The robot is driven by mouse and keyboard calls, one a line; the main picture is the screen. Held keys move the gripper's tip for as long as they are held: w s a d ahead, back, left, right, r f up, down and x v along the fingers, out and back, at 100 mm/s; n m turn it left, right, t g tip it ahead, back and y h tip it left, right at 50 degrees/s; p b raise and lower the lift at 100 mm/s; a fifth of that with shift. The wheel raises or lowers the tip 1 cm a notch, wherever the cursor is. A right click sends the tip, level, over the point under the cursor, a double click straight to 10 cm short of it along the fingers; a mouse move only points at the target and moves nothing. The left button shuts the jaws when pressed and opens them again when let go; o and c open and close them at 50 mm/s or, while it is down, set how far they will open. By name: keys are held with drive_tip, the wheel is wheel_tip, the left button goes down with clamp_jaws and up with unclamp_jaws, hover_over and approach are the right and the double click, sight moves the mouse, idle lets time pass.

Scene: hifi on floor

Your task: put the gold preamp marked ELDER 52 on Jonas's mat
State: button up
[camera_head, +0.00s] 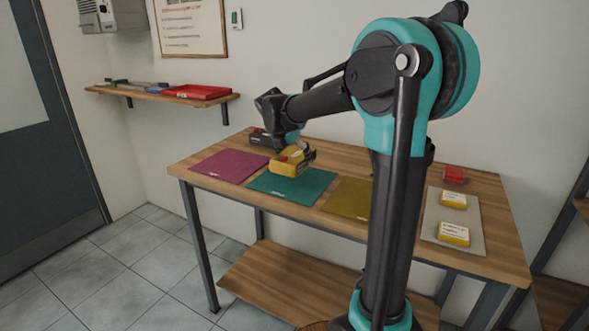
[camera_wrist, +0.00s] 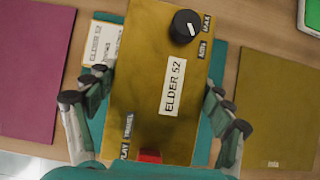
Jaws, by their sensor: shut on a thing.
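The gold preamp (camera_wrist: 150,60) has a black knob, a red part at its lower edge and a white label reading ELDER 52. My gripper (camera_wrist: 155,125) is shut on it, one finger on each side. In the head view the preamp (camera_head: 288,167) is over the teal mat (camera_head: 320,183); I cannot tell whether it touches. The teal mat also shows around the preamp in the wrist view (camera_wrist: 218,70). A small yellow unit with a white label beginning ELDER 5 (camera_wrist: 103,45) is partly hidden behind the preamp's left side. The mats' name tags are too small to read in the head view.
A magenta mat (camera_head: 229,166) lies left and an olive mat (camera_head: 347,198) right; the olive one's wrist-view tag seems to read "mia". A grey mat (camera_head: 466,217) holds two yellow units (camera_head: 454,234). A red unit (camera_head: 454,174) and dark device (camera_head: 262,138) stand behind.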

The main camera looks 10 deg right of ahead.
drive_tip(key=shift+f, duration=2.35)
drive_tip(key=shift+f, duration=0.1)
drive_tip(key=o, duration=1.8)
drive_tip(key=shift+o, duration=0.2)
drive_tip(key=v, duration=1.2)
